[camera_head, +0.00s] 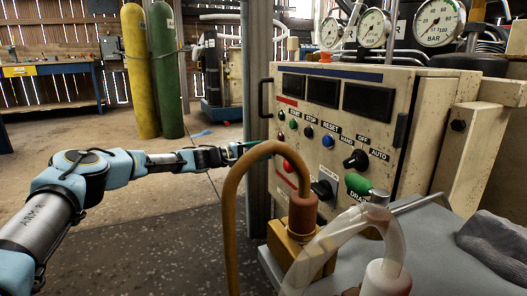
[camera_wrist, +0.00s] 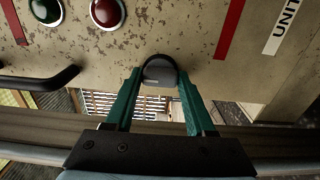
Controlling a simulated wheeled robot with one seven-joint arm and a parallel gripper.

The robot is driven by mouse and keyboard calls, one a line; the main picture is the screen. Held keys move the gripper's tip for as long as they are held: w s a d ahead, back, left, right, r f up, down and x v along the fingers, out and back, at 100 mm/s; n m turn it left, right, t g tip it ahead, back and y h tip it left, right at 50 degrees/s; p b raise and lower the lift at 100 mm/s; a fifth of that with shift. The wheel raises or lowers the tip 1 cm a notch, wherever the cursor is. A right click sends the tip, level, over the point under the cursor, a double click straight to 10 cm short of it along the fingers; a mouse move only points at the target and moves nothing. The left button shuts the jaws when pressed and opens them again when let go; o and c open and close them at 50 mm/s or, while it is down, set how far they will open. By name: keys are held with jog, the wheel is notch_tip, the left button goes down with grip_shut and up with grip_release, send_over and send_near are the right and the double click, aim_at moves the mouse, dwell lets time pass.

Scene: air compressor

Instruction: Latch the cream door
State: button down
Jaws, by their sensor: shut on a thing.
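The cream door (camera_head: 325,125) is the scuffed front panel of the control cabinet, with displays, buttons and knobs on it. It also fills the upper part of the wrist view (camera_wrist: 190,35). My gripper (camera_head: 264,147) reaches the door's left edge, below the black bar handle (camera_head: 266,97). In the wrist view my gripper's teal fingers (camera_wrist: 158,85) close on both sides of a dark rounded latch knob (camera_wrist: 158,70) at the door's edge. Whether the door sits flush with the cabinet is hard to tell; the knob's far side is hidden.
A brown hose (camera_head: 228,215) arches in front of the panel's lower left. A grey post (camera_head: 257,60) rises behind the door's left edge. Open floor lies left.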

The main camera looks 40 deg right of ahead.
jog(key=shift+c, duration=1.2)
grip_release()
jog(key=shift+a, duration=0.1)
jog(key=p+v, duration=0.3)
jog(key=v, duration=0.7)
jog(key=shift+w+a, duration=0.15)
jog(key=shift+a, duration=0.15)
